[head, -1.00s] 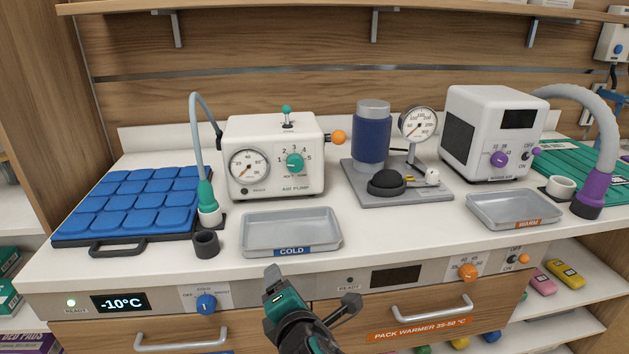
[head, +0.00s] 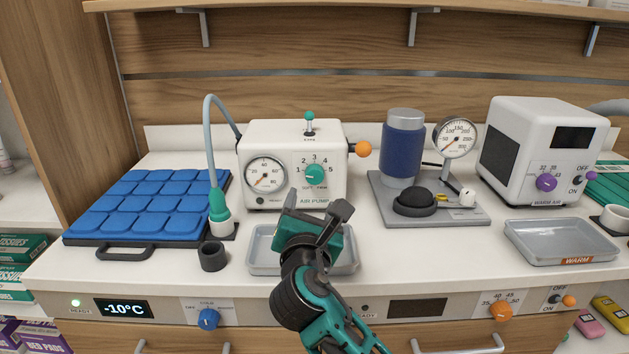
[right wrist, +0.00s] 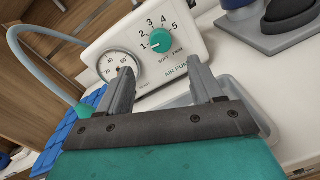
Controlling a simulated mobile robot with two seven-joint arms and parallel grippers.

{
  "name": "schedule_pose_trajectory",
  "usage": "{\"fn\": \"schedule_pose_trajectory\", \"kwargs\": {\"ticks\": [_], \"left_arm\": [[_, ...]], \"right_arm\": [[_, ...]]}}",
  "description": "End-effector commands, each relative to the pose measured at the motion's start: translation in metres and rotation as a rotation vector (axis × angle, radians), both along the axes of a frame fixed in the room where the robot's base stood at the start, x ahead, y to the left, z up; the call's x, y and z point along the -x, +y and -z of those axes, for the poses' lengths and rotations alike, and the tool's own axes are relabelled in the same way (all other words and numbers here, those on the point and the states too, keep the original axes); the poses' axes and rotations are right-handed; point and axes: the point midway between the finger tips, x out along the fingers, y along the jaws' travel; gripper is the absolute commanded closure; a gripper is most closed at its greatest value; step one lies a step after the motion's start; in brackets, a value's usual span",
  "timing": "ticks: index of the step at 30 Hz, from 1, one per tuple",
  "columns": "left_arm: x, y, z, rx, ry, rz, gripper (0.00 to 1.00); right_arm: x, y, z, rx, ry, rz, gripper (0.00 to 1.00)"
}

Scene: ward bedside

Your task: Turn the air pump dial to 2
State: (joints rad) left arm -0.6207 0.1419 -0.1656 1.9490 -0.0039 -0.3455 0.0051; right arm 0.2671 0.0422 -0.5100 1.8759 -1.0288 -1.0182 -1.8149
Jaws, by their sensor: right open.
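The air pump (head: 293,160) is a white box at the back of the counter, with a round gauge at its left. Its green dial (head: 314,174) sits on the front among the numbers 1 to 5. The dial also shows in the right wrist view (right wrist: 161,40), where its pale mark seems to point toward 1, though it is small. My right gripper (head: 318,210) is open and empty, in front of the pump and below the dial, apart from it. In the right wrist view its fingers (right wrist: 160,75) point toward the pump's front. My left gripper is out of view.
A grey tray (head: 262,268) lies under my right gripper. A small dark cup (head: 212,256) and a green-ended hose (head: 218,205) stand left of it. A blue pad (head: 140,210) is farther left. A gauge stand (head: 385,205) is right of the pump.

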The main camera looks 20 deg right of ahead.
Motion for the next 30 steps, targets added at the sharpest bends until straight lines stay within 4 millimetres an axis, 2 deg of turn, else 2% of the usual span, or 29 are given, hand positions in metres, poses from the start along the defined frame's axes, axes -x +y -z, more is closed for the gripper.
{"fn": "schedule_pose_trajectory", "kwargs": {"ticks": [6,12,18,27,30], "left_arm": [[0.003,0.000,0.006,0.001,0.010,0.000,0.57],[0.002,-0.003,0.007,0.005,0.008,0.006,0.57],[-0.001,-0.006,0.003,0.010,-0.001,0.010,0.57],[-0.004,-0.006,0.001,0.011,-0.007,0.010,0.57],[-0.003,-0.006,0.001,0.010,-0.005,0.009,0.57]], "right_arm": [[-0.046,-0.017,0.000,0.000,0.000,0.002,0.34],[-0.076,-0.028,0.001,-0.001,0.000,0.001,0.34],[-0.089,-0.032,0.001,-0.003,0.001,-0.001,0.34],[-0.090,-0.032,0.000,-0.002,0.001,-0.002,0.34],[-0.090,-0.032,0.001,-0.003,0.001,-0.001,0.44]]}}
